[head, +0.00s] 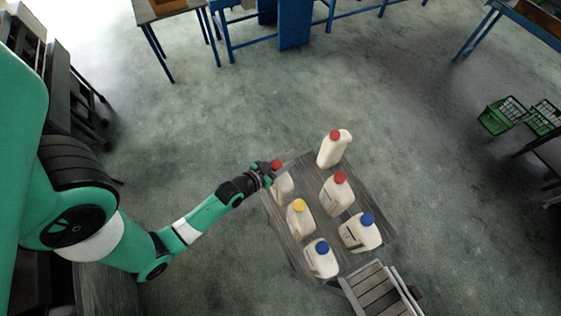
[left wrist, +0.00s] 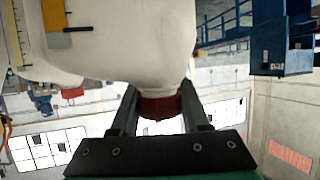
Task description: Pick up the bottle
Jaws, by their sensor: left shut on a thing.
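Several white bottles with coloured caps stand on a small grey wooden table (head: 292,238) in the head view. My left gripper (head: 272,172) is at the table's far left corner, at the red-capped bottle (head: 284,187) there. In the left wrist view, the gripper (left wrist: 160,105) is shut on that bottle's red cap (left wrist: 160,106), with a finger on each side. The bottle's white body (left wrist: 140,45) fills the upper part of that view. Whether its base touches the table is hard to tell. My right gripper is not in view.
Other bottles stand close by: a yellow-capped one (head: 300,222), two red-capped ones (head: 336,195) (head: 333,150) and two blue-capped ones (head: 321,260) (head: 361,234). A slatted rack (head: 378,290) is at the table's near edge. The floor left of the table is clear.

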